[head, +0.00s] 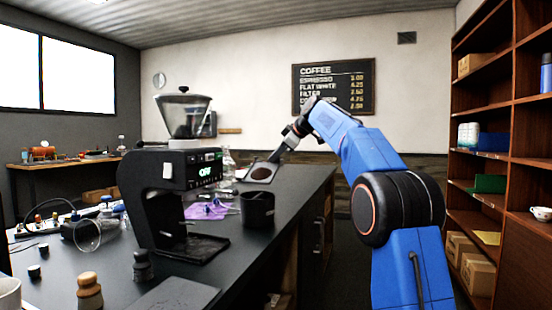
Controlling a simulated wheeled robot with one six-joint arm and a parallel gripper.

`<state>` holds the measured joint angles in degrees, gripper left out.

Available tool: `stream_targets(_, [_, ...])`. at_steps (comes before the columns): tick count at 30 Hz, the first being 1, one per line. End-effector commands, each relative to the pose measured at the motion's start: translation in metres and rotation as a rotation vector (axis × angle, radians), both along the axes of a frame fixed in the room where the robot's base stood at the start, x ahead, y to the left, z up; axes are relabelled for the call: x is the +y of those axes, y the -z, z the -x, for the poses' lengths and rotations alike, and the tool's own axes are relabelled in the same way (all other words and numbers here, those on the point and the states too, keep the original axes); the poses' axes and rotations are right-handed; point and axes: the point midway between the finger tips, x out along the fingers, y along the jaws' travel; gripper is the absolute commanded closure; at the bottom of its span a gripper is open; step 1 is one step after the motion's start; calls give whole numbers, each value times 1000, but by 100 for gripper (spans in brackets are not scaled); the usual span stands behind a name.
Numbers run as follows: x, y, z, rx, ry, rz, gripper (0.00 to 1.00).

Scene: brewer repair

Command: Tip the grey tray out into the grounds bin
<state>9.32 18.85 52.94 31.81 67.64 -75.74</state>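The grey tray (248,177), with dark brown grounds (262,173) on it, is held up at the end of my blue arm. My gripper (281,153) is at its upper right edge and appears shut on it; the fingertips are small and dark. The tray is tilted toward the camera, above and slightly behind the grounds bin. The grounds bin, a black round container (257,213), stands on the dark counter right of the brewer. The inside of the bin is mostly hidden.
The black brewer (150,195) with a clear hopper stands just left of the bin. A purple cloth (205,211), a glass flask, tampers and a glass jug lie around it. The counter's right edge is close to the bin. Wooden shelves stand at right.

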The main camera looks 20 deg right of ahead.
Motion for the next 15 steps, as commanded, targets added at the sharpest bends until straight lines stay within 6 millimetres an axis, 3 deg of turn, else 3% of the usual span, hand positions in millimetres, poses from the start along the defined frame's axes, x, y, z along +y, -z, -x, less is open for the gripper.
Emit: stream_targets(15, [19, -11, 27, -267, -1, 194, 100])
